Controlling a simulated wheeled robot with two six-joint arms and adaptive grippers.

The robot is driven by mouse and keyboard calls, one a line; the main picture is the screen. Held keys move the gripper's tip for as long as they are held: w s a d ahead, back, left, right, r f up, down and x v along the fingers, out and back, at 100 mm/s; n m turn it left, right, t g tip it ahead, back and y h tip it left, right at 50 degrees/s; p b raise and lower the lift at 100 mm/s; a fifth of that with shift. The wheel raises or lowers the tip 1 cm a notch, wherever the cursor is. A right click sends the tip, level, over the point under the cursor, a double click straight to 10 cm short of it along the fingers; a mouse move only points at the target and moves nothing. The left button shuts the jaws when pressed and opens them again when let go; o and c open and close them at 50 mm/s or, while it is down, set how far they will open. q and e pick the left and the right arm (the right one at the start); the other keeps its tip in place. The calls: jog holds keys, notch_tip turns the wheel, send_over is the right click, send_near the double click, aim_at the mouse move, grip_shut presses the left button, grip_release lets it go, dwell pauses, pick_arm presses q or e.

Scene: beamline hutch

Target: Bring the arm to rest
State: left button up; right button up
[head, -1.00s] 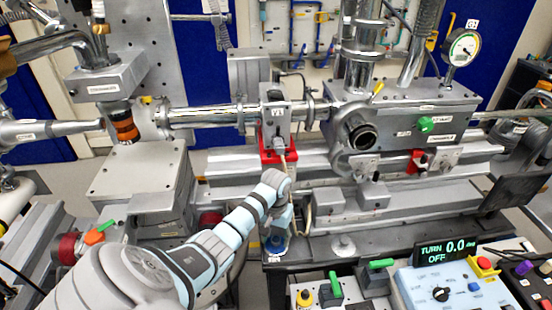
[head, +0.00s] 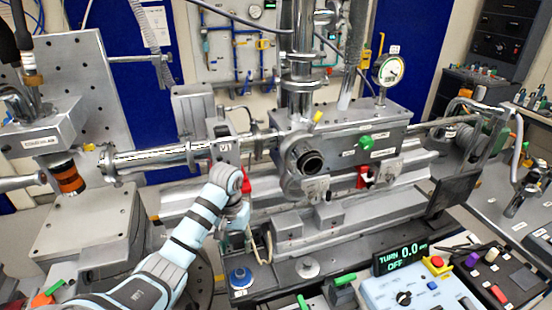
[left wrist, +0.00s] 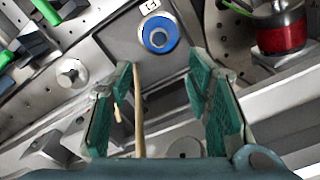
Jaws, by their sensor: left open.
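My left arm (head: 180,240) comes in from the lower left in the head view, light blue and grey with dark bands. Its left gripper (head: 238,240) points down in front of the V1 valve (head: 223,152), above a blue round knob (head: 240,278). In the left wrist view, two green-padded fingers of the left gripper (left wrist: 165,85) stand wide apart. A thin tan cable (left wrist: 138,115) shows between them, near one finger; I cannot tell whether it touches. The blue ring-shaped knob (left wrist: 158,33) lies beyond the fingertips. My right gripper is not in view.
A beam pipe (head: 160,157) and a grey chamber (head: 350,140) with a gauge (head: 391,70) stand behind the arm. A control box (head: 425,290) with a display reading "TURN 0.0 OFF" (head: 400,257) is at lower right. Green-handled parts (head: 345,280) stand beside it.

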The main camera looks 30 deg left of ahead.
pick_arm(q)
jog(key=s+d+f, duration=0.1)
jog(key=f, duration=0.1)
jog(key=s+d+f+m, duration=0.1)
jog(key=s+d+f, duration=0.1)
jog(key=s+d+f+m, duration=0.1)
jog(key=d+f, duration=0.1)
jog(key=shift+s+f+t+y, duration=0.3)
jog(key=shift+s+f+t, duration=0.1)
jog(key=s+d+f+m+t, duration=0.1)
jog(key=s+d+m, duration=0.1)
jog(key=s+d, duration=0.45)
jog(key=s+d+m+t, duration=0.1)
jog(key=s+d+t, duration=0.15)
jog(key=s, duration=0.65)
notch_tip(320, 180, down, 21)
jog(key=s+a+g+b, duration=0.2)
jog(key=s+f+g+b, duration=0.1)
jog(key=s+f, duration=1.2)
jog(key=s, duration=0.1)
jog(key=shift+a+f, duration=0.15)
jog(key=shift+f, duration=0.25)
